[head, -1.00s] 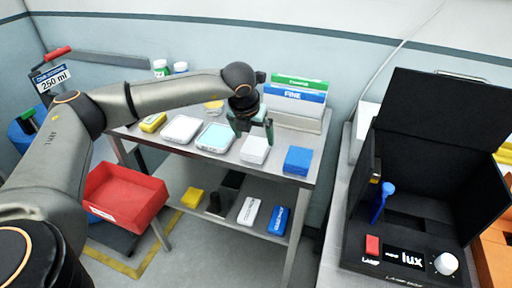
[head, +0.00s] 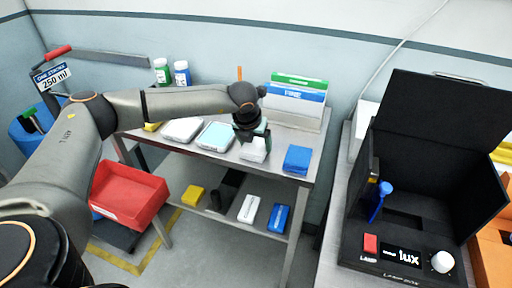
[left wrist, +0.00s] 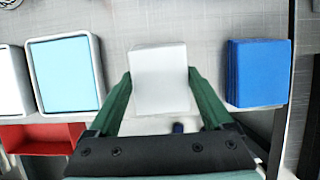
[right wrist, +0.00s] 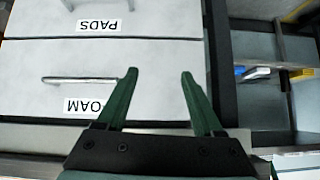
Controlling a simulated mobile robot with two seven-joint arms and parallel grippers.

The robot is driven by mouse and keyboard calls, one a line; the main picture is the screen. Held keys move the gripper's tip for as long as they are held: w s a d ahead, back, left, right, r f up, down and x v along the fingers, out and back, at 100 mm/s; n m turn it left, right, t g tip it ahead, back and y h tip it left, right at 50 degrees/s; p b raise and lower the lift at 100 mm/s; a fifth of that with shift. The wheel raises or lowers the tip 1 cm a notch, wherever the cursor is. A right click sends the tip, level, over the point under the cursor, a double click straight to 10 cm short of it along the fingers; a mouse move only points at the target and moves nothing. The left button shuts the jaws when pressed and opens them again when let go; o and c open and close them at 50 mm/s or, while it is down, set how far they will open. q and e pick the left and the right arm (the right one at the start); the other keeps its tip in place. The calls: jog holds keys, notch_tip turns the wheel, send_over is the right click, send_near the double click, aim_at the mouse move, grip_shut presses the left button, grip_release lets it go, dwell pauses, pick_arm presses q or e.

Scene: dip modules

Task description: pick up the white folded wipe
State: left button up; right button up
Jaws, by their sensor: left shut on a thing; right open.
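The white folded wipe (head: 254,151) is at the right part of the metal table's top, between a tray with a light blue inside and a blue block. In the left wrist view the wipe (left wrist: 160,80) shows as a white block between the green fingers. My left gripper (head: 253,140) is shut on the wipe, one finger on each side; its fingers show in the left wrist view (left wrist: 160,85). My right gripper (right wrist: 160,80) is open and empty, in front of drawers labelled PADS and FOAM.
A blue block (head: 298,159) lies right of the wipe, and a light-blue-lined tray (head: 215,136) lies left. FINE-labelled boxes (head: 295,94) stand behind. A red bin (head: 128,196) is below left. A black lamp box (head: 405,240) stands at the right.

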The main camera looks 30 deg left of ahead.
pick_arm(q)
jog(key=c, duration=0.5)
jog(key=shift+r, duration=0.15)
jog(key=shift+r, duration=0.2)
notch_tip(320, 180, up, 2)
jog(key=shift+r, duration=0.1)
jog(key=s+d+r+b, duration=0.3)
jog(key=s+d+r, duration=0.3)
jog(key=s+r, duration=0.4)
jog(key=s, duration=0.2)
jog(key=shift+s, duration=0.3)
